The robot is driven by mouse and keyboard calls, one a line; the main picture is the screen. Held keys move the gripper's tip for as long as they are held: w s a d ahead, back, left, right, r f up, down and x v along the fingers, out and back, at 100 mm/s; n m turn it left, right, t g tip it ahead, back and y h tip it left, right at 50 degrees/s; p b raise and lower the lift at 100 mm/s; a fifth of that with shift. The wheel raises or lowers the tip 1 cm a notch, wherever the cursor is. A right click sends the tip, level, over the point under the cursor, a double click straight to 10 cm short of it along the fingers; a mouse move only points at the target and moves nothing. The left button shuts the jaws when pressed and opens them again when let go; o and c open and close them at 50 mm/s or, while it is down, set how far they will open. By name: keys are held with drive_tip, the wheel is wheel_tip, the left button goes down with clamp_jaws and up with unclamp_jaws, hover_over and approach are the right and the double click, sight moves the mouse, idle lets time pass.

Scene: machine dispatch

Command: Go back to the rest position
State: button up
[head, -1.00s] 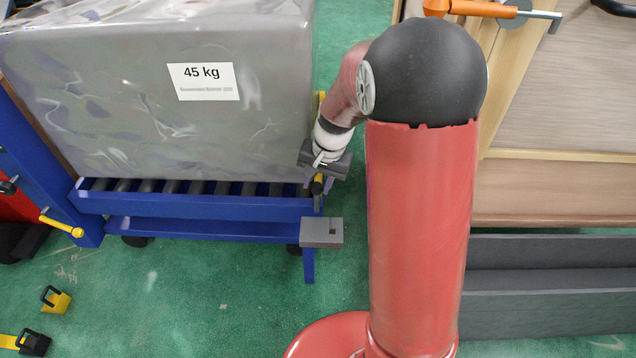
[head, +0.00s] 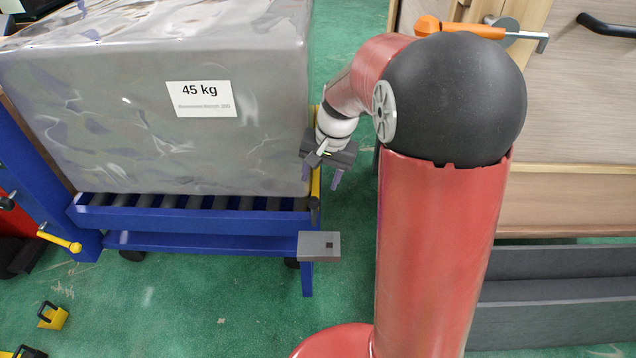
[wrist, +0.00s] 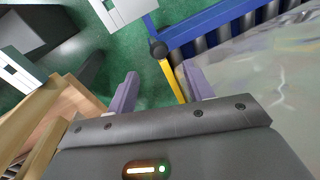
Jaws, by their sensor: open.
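My gripper (head: 324,176) is beside the right end of the blue roller cart, near the corner of the large wrapped load. In the wrist view, the two purple fingers of my gripper (wrist: 160,90) are spread apart with nothing between them. A yellow bar (wrist: 172,78) with a black knob shows beyond them, just left of the right finger. My red arm rises at the right of the head view and hides part of the floor and the wooden furniture.
The grey wrapped load (head: 150,140), labelled 45 kg, sits on the blue roller cart (head: 190,218). A grey box (head: 319,246) is on the cart's corner. A wooden cabinet (head: 585,120) with an orange handle (head: 470,29) stands right, above a dark grey bench (head: 560,300). Green floor is open in front.

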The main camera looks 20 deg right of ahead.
drive_tip(key=shift+r, duration=0.15)
idle(0.3)
drive_tip(key=s+r+n+t, duration=0.1)
drive_tip(key=s+r+n, duration=0.1)
drive_tip(key=s+r, duration=0.2)
drive_tip(key=s+a+r+n+t+h+p, duration=0.1)
drive_tip(key=s+r, duration=0.3)
drive_tip(key=s, duration=0.6)
drive_tip(key=s+r+n+t+h+p, duration=0.1)
drive_tip(key=s+r+n+t, duration=0.1)
drive_tip(key=s+r, duration=0.2)
drive_tip(key=shift+s+a+r+n, duration=0.2)
drive_tip(key=shift+s+a+n, duration=0.2)
drive_tip(key=shift+s, duration=1.3)
